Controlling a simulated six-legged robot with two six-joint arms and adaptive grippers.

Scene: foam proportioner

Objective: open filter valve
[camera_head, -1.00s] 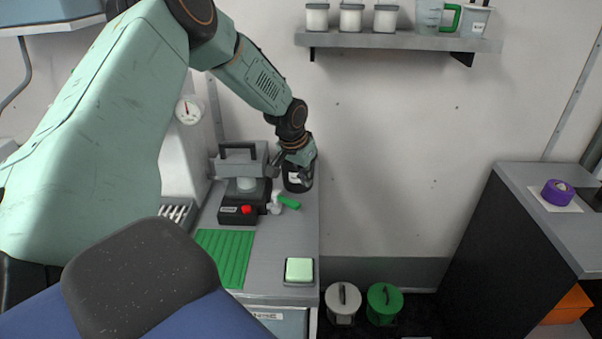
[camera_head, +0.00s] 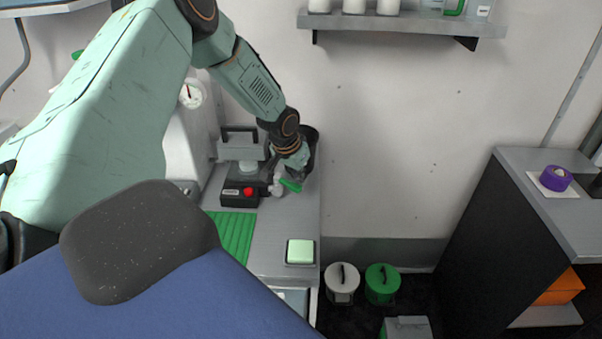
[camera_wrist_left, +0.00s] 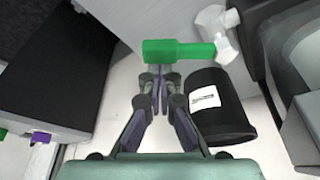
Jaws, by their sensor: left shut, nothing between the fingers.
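The filter valve has a green lever handle (camera_wrist_left: 178,51) and a white body (camera_wrist_left: 217,33), seen in the left wrist view. In the head view the green handle (camera_head: 291,185) shows just below my left gripper (camera_head: 287,175), and the white valve body (camera_head: 276,186) sits beside the black machine base. My left gripper also shows in the left wrist view (camera_wrist_left: 157,72). Its fingers are closed with nothing between them, and the tips are at the handle's edge. I cannot tell whether they touch it. My right gripper is not in view.
A black cylinder with a white label (camera_wrist_left: 219,105) stands close beside the fingers. The machine with a red button (camera_head: 248,191) is left of the valve. A green mat (camera_head: 232,234) and a pale green block (camera_head: 300,251) lie on the counter's near part.

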